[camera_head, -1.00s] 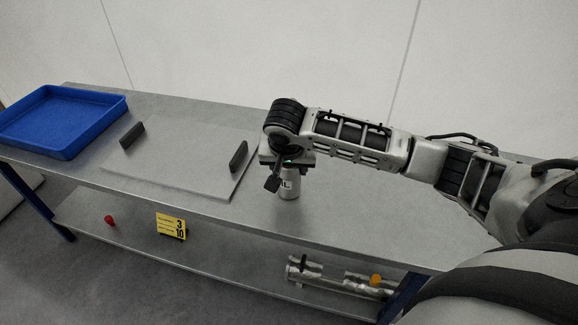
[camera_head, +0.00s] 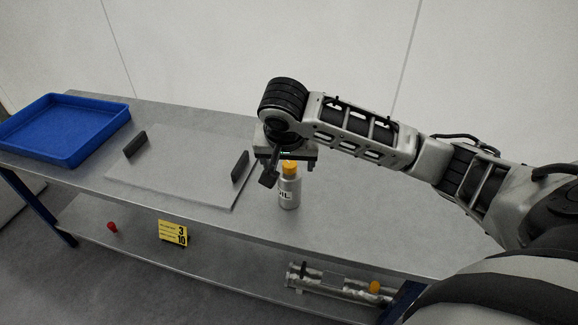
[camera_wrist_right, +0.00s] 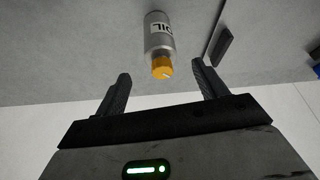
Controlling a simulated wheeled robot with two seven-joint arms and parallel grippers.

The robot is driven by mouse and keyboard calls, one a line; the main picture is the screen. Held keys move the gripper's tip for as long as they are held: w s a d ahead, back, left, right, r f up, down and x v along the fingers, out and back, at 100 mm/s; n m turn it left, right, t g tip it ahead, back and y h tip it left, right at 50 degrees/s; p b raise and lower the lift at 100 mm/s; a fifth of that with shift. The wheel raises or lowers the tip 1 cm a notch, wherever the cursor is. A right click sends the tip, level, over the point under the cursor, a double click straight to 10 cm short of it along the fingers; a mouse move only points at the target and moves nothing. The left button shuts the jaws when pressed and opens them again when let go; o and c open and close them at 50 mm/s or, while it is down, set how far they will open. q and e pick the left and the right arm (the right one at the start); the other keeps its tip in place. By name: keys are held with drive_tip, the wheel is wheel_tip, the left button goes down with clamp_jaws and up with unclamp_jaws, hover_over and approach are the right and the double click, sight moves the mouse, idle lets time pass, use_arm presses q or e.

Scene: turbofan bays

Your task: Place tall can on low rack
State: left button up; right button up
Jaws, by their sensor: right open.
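The tall can (camera_head: 289,193) is a silver bottle with an OIL label and an orange cap. It stands upright on the bench top, right of the grey panel. In the right wrist view the can (camera_wrist_right: 160,40) shows beyond the fingertips, its cap lined up with the gap between them. My right gripper (camera_head: 287,162) is open and empty, just above and beside the cap. Its fingers (camera_wrist_right: 163,82) are spread apart. The lower shelf (camera_head: 225,265) runs under the bench top; I cannot tell whether it is the low rack. My left gripper is not in view.
A grey panel with two dark handles (camera_head: 180,170) lies on the bench top (camera_head: 350,220), with a blue tray (camera_head: 65,130) at far left. The lower shelf holds a red item (camera_head: 112,227), a yellow sign (camera_head: 173,233) and silver tubes with an orange cap (camera_head: 330,280). Its middle is clear.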

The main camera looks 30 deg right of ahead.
drive_tip(key=s+a+f+n+t+y, duration=0.1)
drive_tip(key=s+a+f+n+y, duration=0.25)
drive_tip(key=a, duration=0.35)
drive_tip(key=s+a+f+n+t+y, duration=0.1)
drive_tip(key=s+a+f+n+y, duration=0.2)
drive_tip(key=a, duration=0.4)
drive_tip(key=s+f+n+t, duration=0.2)
drive_tip(key=s+n+t, duration=0.1)
drive_tip(key=s+t, duration=0.3)
drive_tip(key=s, duration=0.2)
drive_tip(key=shift+s+f, duration=0.25)
drive_tip(key=shift+s, duration=0.05)
